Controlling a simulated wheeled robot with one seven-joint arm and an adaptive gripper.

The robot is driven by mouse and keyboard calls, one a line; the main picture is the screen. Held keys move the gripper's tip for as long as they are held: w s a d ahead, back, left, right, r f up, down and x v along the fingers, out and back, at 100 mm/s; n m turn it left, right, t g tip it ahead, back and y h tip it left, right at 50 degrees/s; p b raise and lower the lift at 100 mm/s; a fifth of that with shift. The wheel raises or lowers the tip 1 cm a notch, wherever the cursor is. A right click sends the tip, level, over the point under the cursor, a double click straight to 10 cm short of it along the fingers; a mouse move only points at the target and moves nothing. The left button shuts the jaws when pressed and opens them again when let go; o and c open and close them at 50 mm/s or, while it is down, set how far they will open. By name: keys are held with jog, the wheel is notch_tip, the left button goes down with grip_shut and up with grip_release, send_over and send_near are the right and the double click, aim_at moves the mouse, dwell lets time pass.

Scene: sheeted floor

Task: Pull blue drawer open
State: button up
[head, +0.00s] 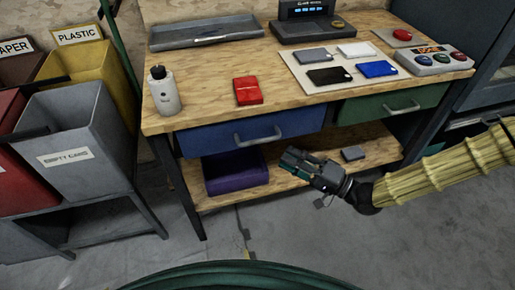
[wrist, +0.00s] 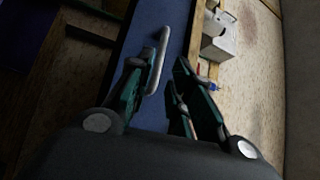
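The blue drawer (head: 220,137) sits under the left part of the wooden workbench top and looks shut. Its grey bar handle (head: 258,140) is on the front. My gripper (head: 287,159) is just below and right of the handle in the head view. In the wrist view, my gripper (wrist: 158,68) has its two green fingers spread apart. The handle (wrist: 160,55) shows between them, closer to the left finger; I cannot tell whether it touches. The blue drawer front (wrist: 179,28) runs behind the fingers.
A green drawer (head: 370,105) is to the right. A purple bin (head: 235,172) and a small grey item (head: 352,153) stand on the lower shelf. A white bottle (head: 164,92) and a red item (head: 248,91) stand on the workbench (head: 215,83). Sorting bins (head: 80,125) are at left.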

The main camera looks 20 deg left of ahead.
aim_at(257, 140)
jog(key=x, duration=1)
jog(key=shift+a+r+b, duration=0.15)
jog(key=shift+a+b, duration=0.2)
jog(key=shift+a, duration=0.05)
jog(key=shift+c, duration=0.4)
grip_shut()
